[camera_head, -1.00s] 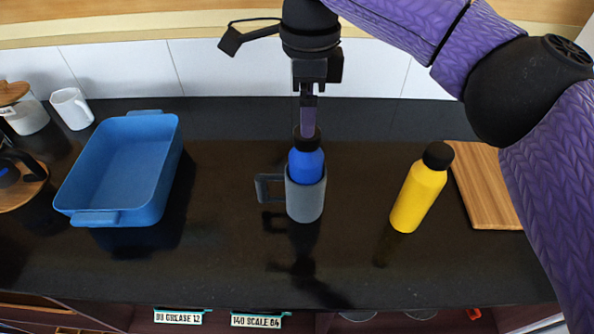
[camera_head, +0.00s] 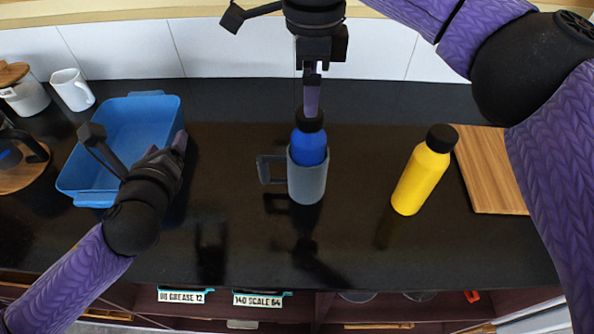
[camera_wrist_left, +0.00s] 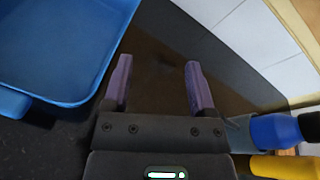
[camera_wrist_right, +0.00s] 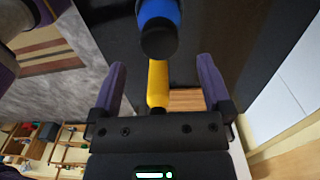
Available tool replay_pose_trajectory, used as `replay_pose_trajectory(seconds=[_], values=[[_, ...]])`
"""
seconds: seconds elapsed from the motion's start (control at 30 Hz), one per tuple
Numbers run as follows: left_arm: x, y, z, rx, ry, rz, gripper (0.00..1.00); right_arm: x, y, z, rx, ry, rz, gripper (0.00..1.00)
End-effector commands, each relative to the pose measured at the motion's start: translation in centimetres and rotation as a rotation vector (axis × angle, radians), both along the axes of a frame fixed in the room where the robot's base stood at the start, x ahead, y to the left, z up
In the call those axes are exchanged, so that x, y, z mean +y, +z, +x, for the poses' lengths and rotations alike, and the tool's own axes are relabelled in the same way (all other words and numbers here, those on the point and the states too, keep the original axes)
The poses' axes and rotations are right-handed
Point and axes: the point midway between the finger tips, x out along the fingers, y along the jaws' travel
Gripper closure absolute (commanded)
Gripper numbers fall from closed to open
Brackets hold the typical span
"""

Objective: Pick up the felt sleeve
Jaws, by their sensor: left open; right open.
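The grey felt sleeve (camera_head: 307,182) with a side loop stands on the dark counter around the lower part of a blue bottle (camera_head: 309,148), which has a black cap. The sleeve shows partly at the right edge of the left wrist view (camera_wrist_left: 238,132). My right gripper (camera_head: 311,98) is open above the bottle's cap; in the right wrist view the cap and the blue bottle (camera_wrist_right: 160,14) lie ahead of its fingers. My left gripper (camera_head: 172,147) is open and empty, left of the sleeve and beside the blue tray.
A blue tray (camera_head: 160,108) stands at the left. A yellow bottle (camera_head: 421,178) with a black cap stands right of the sleeve, before a wooden board (camera_head: 487,170). A white mug (camera_head: 72,90) is at the far left. The counter in front of the sleeve is clear.

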Motion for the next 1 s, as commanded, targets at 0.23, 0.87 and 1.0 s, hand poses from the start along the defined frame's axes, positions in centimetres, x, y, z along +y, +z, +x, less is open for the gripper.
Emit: replay_pose_trajectory(seconds=[0.23,0.87,1.0], values=[[-11.9,-3.6,-5.3,0.132,-0.403,0.326,0.27,0.0,0.0,0.0,0.0,0.0,0.0,0.0],[-15.1,-8.0,3.6,0.145,-0.46,0.376,0.27,0.0,0.0,0.0,0.0,0.0,0.0,0.0],[-15.2,-8.5,4.6,0.144,-0.461,0.377,0.27,0.0,0.0,0.0,0.0,0.0,0.0,0.0]])
